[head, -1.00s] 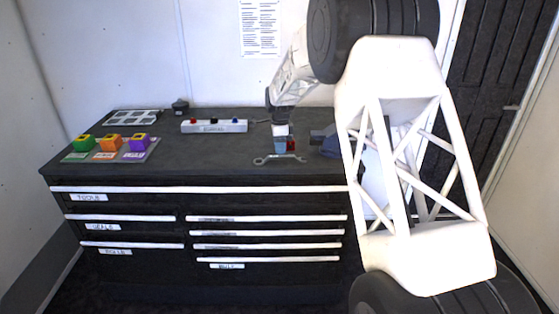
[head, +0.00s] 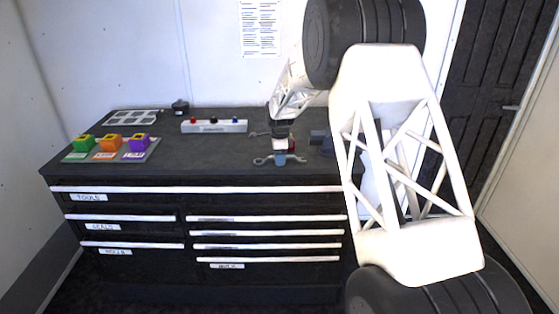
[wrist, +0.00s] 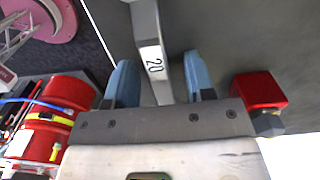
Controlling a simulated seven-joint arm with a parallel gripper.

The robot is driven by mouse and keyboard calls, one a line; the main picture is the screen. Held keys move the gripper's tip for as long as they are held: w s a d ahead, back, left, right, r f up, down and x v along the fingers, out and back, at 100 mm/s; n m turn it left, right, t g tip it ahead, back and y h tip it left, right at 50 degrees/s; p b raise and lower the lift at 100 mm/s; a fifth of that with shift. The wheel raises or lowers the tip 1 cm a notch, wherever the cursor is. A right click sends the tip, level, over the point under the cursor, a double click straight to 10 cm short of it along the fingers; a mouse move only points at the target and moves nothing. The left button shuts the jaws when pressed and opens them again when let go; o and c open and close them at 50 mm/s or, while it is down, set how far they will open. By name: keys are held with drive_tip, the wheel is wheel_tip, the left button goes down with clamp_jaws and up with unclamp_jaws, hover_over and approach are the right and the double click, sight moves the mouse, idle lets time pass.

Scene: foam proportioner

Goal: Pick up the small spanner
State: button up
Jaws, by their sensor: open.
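A metal spanner (head: 262,161) lies near the front edge of the dark worktop, its ends showing on either side of my gripper (head: 281,160). In the wrist view its shank (wrist: 152,55), with a white label reading 20, runs between the two blue fingers of my gripper (wrist: 160,82). The fingers are open, one on each side of the shank, with a gap on both sides. A second spanner (head: 257,134) lies farther back, partly hidden by my wrist. I cannot tell from the head view which spanner is smaller.
A red block with a dark hex end (wrist: 258,92) is close to the right finger. A blue-grey item (head: 318,137) stands right of my gripper. A switch box (head: 214,126) is behind, and a tray of coloured blocks (head: 110,152) sits left. The worktop's left-centre is clear.

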drive_tip(key=shift+c, duration=0.2)
clamp_jaws()
drive_tip(key=shift+r, duration=0.2)
drive_tip(key=shift+r, duration=1.4)
drive_tip(key=shift+s+r, duration=0.25)
drive_tip(key=s+d+r, duration=0.1)
drive_tip(key=s+d, duration=0.1)
drive_tip(key=s, duration=1.3)
drive_tip(key=shift+d+r, duration=0.2)
drive_tip(key=shift+d, duration=0.2)
drive_tip(key=shift+s, duration=0.1)
